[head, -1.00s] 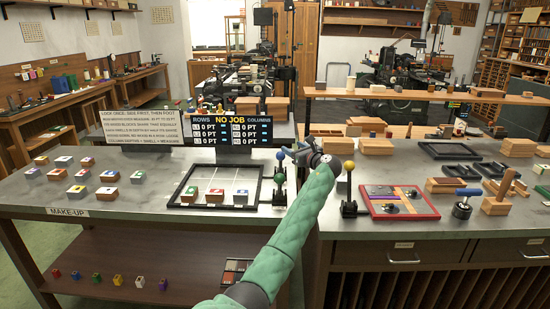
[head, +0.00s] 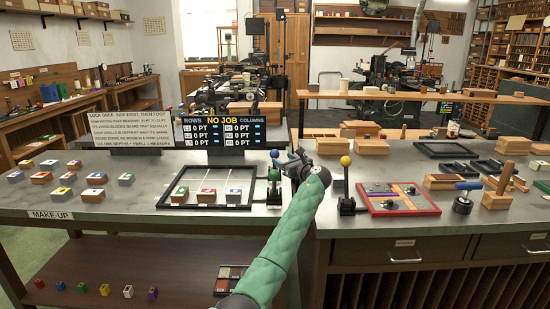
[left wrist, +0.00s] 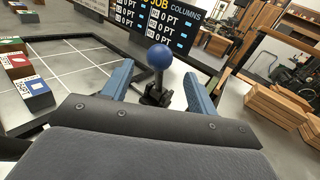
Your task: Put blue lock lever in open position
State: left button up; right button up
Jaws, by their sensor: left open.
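The blue lock lever (head: 274,154), a blue ball on a dark stem, stands at the right side of the framed grid tray. My left gripper (head: 286,161) is just right of it in the head view, its green-sleeved arm reaching up from the bottom. In the left wrist view, the blue ball (left wrist: 159,57) shows upright between the two open blue-grey fingers (left wrist: 158,88), with gaps on both sides. No contact shows. The stem's base is partly hidden. My right gripper is not in view.
The grid tray (head: 165,204) holds several coloured blocks along its front. A sign board (head: 223,130) stands behind it. A yellow-balled lever (head: 346,161) and a red tray (head: 372,208) are to the right.

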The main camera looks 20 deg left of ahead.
aim_at(277, 155)
pick_arm(q)
jog(key=p+x, duration=0.1)
jog(key=x, duration=0.4)
jog(key=shift+s+r, duration=0.1)
jog(key=shift+r, duration=0.05)
jog(key=shift+x, duration=0.85)
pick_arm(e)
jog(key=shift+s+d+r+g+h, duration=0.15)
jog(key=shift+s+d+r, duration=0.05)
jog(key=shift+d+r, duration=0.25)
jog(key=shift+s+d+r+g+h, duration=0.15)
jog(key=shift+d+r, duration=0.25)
pick_arm(q)
grip_shut()
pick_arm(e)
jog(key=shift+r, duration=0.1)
